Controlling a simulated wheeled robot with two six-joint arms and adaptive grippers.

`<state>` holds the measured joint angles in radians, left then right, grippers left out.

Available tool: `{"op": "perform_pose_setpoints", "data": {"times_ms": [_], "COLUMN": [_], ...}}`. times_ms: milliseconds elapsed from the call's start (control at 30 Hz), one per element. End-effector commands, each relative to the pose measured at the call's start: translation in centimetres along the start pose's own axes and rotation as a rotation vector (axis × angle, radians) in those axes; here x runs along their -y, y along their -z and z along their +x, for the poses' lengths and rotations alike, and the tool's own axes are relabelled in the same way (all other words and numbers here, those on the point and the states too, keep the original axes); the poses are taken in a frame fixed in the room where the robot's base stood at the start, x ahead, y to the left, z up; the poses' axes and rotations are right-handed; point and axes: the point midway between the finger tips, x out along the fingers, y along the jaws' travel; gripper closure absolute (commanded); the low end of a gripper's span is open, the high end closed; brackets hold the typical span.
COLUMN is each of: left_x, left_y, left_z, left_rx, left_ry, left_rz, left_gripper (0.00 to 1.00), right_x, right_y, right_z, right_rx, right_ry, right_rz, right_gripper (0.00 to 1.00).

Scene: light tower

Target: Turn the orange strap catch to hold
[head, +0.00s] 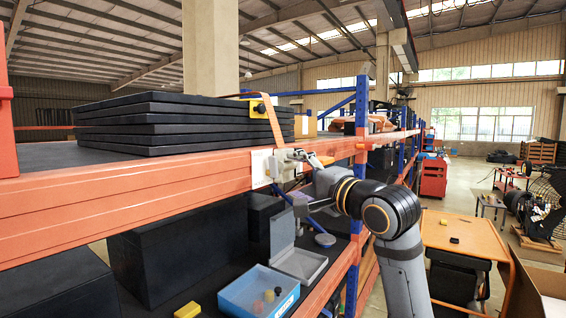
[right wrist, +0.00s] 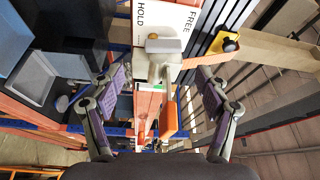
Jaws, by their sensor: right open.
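The strap catch (head: 285,163) is a pale beige fitting on the front of the orange shelf beam, with an orange strap (head: 270,118) running down to it. In the right wrist view the catch (right wrist: 158,66) sits below a white plate (right wrist: 168,18) marked HOLD on the left and FREE on the right. An orange piece (right wrist: 168,118) sticks out from the catch towards the camera. My right gripper (right wrist: 163,92) is open, its purple-padded fingers on either side of the catch and apart from it. In the head view my right gripper (head: 300,178) partly covers the catch. My left gripper is out of view.
A stack of black panels (head: 190,122) lies on the shelf, with a yellow corner piece (head: 258,107) at its edge. Below are a blue tray (head: 258,292), a grey open box (head: 298,262) and black crates (head: 180,252). A blue upright (head: 360,110) stands close to my right arm.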

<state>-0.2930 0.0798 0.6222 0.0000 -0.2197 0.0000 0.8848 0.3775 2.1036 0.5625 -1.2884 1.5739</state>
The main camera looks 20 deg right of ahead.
Motion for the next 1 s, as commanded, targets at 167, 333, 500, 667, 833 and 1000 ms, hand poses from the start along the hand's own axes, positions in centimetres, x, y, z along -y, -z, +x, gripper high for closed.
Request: {"op": "perform_pose_setpoints", "data": {"times_ms": [167, 333, 500, 667, 833, 1000], "left_x": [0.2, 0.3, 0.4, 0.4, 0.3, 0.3], "left_y": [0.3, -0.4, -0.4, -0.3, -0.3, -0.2], "left_z": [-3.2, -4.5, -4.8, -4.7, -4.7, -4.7], "left_rx": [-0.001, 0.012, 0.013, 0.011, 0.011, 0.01], "left_ry": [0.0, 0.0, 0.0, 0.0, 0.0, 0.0], "left_rz": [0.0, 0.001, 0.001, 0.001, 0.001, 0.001], "left_gripper": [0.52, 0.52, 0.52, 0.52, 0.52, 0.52], "right_x": [0.8, 0.5, 0.2, 0.0, 0.1, 0.1], "right_y": [0.0, 0.0, 0.0, 0.0, 0.0, 0.0], "right_z": [4.0, 6.7, 7.7, 7.8, 7.7, 7.7], "right_rx": [0.004, 0.002, 0.0, -0.001, -0.001, 0.0], "right_ry": [-0.002, -0.001, -0.001, -0.001, 0.0, 0.0], "right_rz": [0.006, 0.001, -0.002, -0.003, -0.003, -0.003], "right_gripper": [0.25, 0.25, 0.25, 0.25, 0.38, 0.61]}}
